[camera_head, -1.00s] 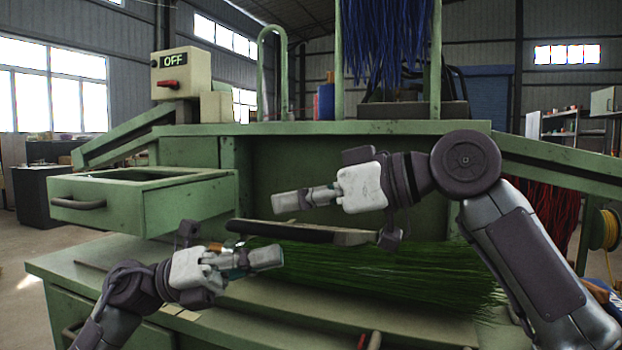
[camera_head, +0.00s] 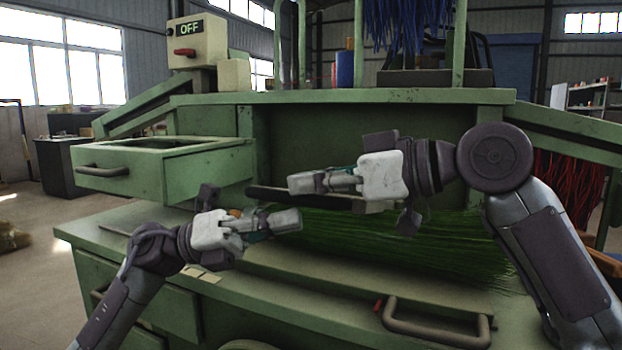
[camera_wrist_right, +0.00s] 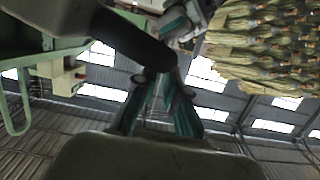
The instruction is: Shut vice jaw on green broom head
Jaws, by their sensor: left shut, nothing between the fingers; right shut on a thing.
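The green broom head (camera_head: 400,240) is a thick bundle of bristles lying on the bench in front of the machine's recess. The vice jaw has a long dark bar (camera_head: 263,194) that runs above the bristles' left part. My right gripper (camera_head: 303,183) is shut on the dark bar, and its fingers hide part of it. In the right wrist view the dark bar (camera_wrist_right: 135,38) ends near the teal fingertips. My left gripper (camera_head: 287,220) is shut and empty, lower down in front of the bristles' left end.
An open green drawer (camera_head: 120,172) juts out at the left. A control box (camera_head: 197,42) marked OFF has a red switch. Blue bristles (camera_head: 405,22) hang above the upper ledge. A grey handle (camera_head: 435,325) stands at the bench front. Pale bound tufts (camera_wrist_right: 265,45) fill the wrist view's upper right.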

